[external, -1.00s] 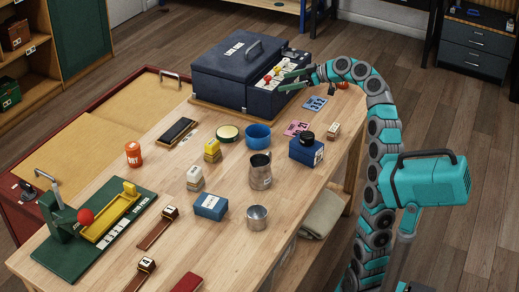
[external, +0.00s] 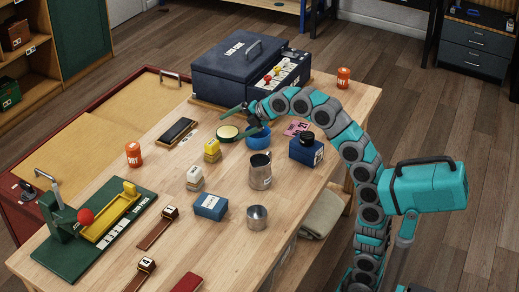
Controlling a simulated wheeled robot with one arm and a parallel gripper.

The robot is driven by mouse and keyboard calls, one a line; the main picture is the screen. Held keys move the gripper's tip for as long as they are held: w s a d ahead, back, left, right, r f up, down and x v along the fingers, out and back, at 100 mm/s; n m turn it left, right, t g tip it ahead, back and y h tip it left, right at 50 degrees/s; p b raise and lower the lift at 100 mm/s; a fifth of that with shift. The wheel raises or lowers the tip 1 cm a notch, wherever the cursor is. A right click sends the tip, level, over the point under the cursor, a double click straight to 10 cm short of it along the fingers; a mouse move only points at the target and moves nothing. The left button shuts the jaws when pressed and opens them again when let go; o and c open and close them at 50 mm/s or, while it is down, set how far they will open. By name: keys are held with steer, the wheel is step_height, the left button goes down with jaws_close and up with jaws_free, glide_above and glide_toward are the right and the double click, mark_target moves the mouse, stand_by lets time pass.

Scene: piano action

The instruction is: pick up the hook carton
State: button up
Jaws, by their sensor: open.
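A small blue carton with a pale label (external: 210,206) lies on the wooden table near its middle. A second blue box (external: 306,152), with a black round thing on top, stands at the right. The lettering on both is too small to read, so I cannot tell for sure which is the hook carton.
A large dark blue case (external: 232,78) stands behind my gripper. A metal jug (external: 260,172), a metal cup (external: 257,217) and yellow and white blocks (external: 195,180) stand around the small carton. A green press (external: 85,235) fills the front left.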

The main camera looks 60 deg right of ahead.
steer(key=s+a+r+n+t+b, duration=0.1)
steer(key=s+a+r+n+t, duration=0.15)
steer(key=a+n, duration=0.7)
steer(key=s+a+r+n+t+b, duration=0.1)
steer(key=s+a+r+n, duration=0.25)
steer(key=a+n, duration=0.6)
steer(key=m, duration=0.2)
glide_toward(200, 199)
steer(key=shift+w+f, duration=0.15)
steer(key=shift+w, duration=1.05)
steer(key=shift+f+x, duration=0.15)
steer(key=shift+x, duration=1.8)
steer(key=shift+f+x, duration=0.1)
steer(key=shift+x, duration=1.8)
steer(key=shift+s, duration=0.15)
steer(key=c, duration=1.2)
